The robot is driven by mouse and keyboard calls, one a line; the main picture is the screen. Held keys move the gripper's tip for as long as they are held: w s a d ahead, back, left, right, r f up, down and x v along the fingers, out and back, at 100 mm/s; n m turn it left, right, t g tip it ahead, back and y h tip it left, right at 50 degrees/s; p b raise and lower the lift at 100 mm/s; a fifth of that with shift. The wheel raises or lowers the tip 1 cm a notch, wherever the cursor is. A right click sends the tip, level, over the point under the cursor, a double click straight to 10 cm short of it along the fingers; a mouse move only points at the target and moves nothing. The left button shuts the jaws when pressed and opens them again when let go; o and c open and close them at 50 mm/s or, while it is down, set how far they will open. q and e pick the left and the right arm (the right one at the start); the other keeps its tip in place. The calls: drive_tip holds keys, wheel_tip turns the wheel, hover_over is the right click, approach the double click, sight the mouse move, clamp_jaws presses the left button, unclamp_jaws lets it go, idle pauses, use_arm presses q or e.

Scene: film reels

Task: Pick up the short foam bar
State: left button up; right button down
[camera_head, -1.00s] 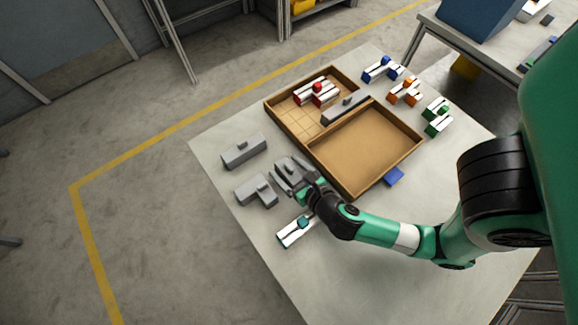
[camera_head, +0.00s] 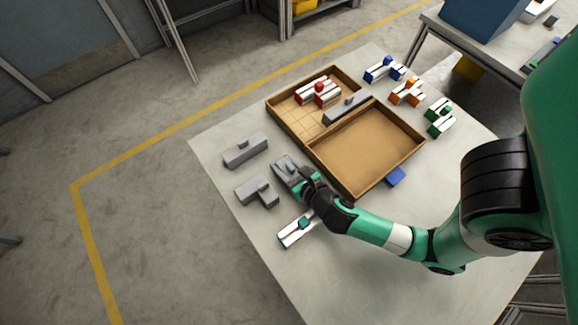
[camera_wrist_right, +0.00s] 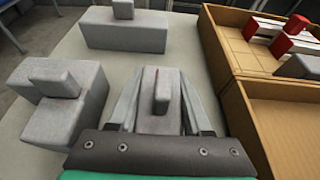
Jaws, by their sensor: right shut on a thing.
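The short foam bar is a small grey block with a raised knob on top. It lies between the fingers of my right gripper (camera_head: 285,164), left of the wooden tray. In the right wrist view the short foam bar (camera_wrist_right: 161,98) shows between the two fingers of my right gripper (camera_wrist_right: 159,103), which are shut on it. I cannot tell whether the bar is clear of the table. My left gripper is not in view.
A longer grey bar (camera_head: 245,152) and a grey L-shaped block (camera_head: 257,191) lie close on the left. The wooden tray (camera_head: 357,190) is close on the right, with a grey bar (camera_head: 341,111) and red-and-white pieces (camera_head: 318,93) in its far part. A teal-and-white piece (camera_head: 296,231) lies nearer.

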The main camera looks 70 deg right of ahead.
sight(283, 163)
drive_tip(key=shift+r, duration=0.1)
wheel_tip(283, 163, up, 10)
drive_tip(key=p, duration=0.6)
drive_tip(key=shift+p, duration=0.3)
drive_tip(key=shift+a, duration=0.1)
drive_tip(key=w+a+r+n+t+y, duration=0.2)
drive_tip(key=w+a+r+n+y, duration=0.2)
drive_tip(key=w+a, duration=0.8)
drive_tip(key=s+r+p, duration=0.3)
drive_tip(key=r+p, duration=1.4)
drive_tip(key=s+a+r+p, duration=0.1)
drive_tip(key=s+r+p, duration=0.1)
drive_tip(key=r+p, duration=1.5)
drive_tip(key=shift+s+a, duration=0.15)
drive_tip(key=shift+s, duration=0.25)
